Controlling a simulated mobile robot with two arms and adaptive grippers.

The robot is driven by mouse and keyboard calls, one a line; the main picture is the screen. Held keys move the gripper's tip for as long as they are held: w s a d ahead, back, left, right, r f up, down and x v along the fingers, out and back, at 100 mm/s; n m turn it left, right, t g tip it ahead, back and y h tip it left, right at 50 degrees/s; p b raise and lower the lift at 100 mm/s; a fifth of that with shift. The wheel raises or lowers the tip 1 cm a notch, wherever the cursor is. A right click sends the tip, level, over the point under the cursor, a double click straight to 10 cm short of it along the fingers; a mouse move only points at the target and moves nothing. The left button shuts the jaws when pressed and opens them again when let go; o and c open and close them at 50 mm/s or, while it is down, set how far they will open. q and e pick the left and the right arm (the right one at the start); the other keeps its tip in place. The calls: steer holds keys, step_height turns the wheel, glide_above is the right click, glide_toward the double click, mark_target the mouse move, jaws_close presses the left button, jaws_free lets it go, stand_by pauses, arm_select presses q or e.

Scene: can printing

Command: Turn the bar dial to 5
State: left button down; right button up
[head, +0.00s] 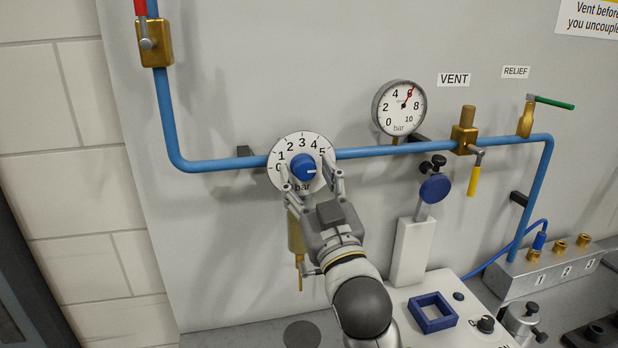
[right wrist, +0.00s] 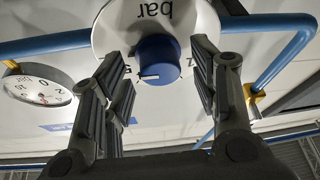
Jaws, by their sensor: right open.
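The bar dial is a round white plate (head: 282,157) with numbers and the word "bar", with a blue knob (head: 303,167) at its centre. The knob also shows in the right wrist view (right wrist: 157,58), where the plate is upside down. A short white mark on the knob points toward the right in the head view, roughly to the 5 side; the exact number is unclear. My right gripper (head: 312,179) is open, its fingers on either side of the knob, with visible gaps in the right wrist view (right wrist: 160,75). My left gripper is not in view.
A pressure gauge (head: 399,107) has its red needle near 6. A blue pipe (head: 390,149) runs behind the dial to the vent valve (head: 464,132). A brass part (head: 296,232) hangs below the dial. A white stand (head: 411,250) with a blue disc is right of my gripper.

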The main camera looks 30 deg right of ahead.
steer(key=shift+c, duration=0.5)
steer(key=c, duration=0.9)
steer(key=shift+d+r+n+y+p, duration=0.1)
steer(key=shift+n+y+p, duration=0.5)
steer(key=shift+n, duration=0.4)
steer(key=shift+r+n+y+p, duration=0.1)
steer(key=shift+n+y+p, duration=0.3)
steer(key=shift+n+p, duration=0.5)
steer(key=shift+c, duration=0.2)
steer(key=shift+n+g+y+p, duration=0.4)
steer(key=shift+n+y+p, duration=0.75)
steer(key=shift+n, duration=1.05)
steer(key=shift+f, duration=0.1)
steer(key=o, duration=1)
steer(key=shift+o, duration=0.2)
